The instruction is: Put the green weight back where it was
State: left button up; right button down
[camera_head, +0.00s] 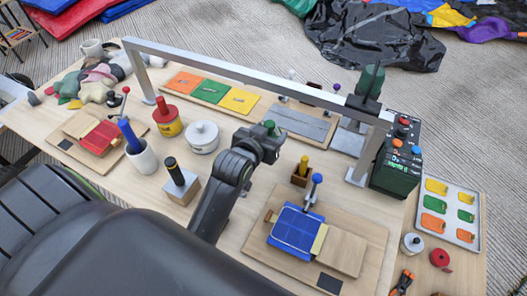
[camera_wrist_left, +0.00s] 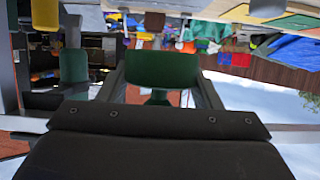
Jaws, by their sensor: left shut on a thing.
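My left gripper (camera_head: 269,140) reaches over the middle of the table. It is shut on the green weight (camera_head: 269,126), whose small green top shows between the fingers in the head view. In the left wrist view the green weight (camera_wrist_left: 162,70) sits between the two finger bars, with a narrower green part below its wide part. It is held above the tabletop. Near it on the table stand a red and yellow weight-like can (camera_head: 167,118) and a white lidded pot (camera_head: 202,136). My right gripper is not in view.
A grey metal beam (camera_head: 250,75) on posts spans the table behind the gripper. A dark green block (camera_head: 370,82) sits at its right end, near a green control box (camera_head: 398,165). A board with a blue panel (camera_head: 298,232) lies in front.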

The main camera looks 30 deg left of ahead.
pick_arm(q)
notch_tip(320, 180, down, 6)
jog(key=shift+s+r, duration=0.1)
jog(key=shift+r, duration=0.1)
jog(key=shift+f+b, duration=0.4)
jog(key=shift+f, duration=1.5)
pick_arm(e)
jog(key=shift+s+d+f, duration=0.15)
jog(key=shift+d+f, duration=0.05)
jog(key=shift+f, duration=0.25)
pick_arm(q)
jog(key=shift+f, duration=0.5)
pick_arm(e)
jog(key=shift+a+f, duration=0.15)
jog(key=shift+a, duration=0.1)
pick_arm(q)
jog(key=shift+f, duration=0.1)
jog(key=o, duration=1.7)
jog(key=shift+f, duration=0.15)
jog(key=shift+o, duration=0.2)
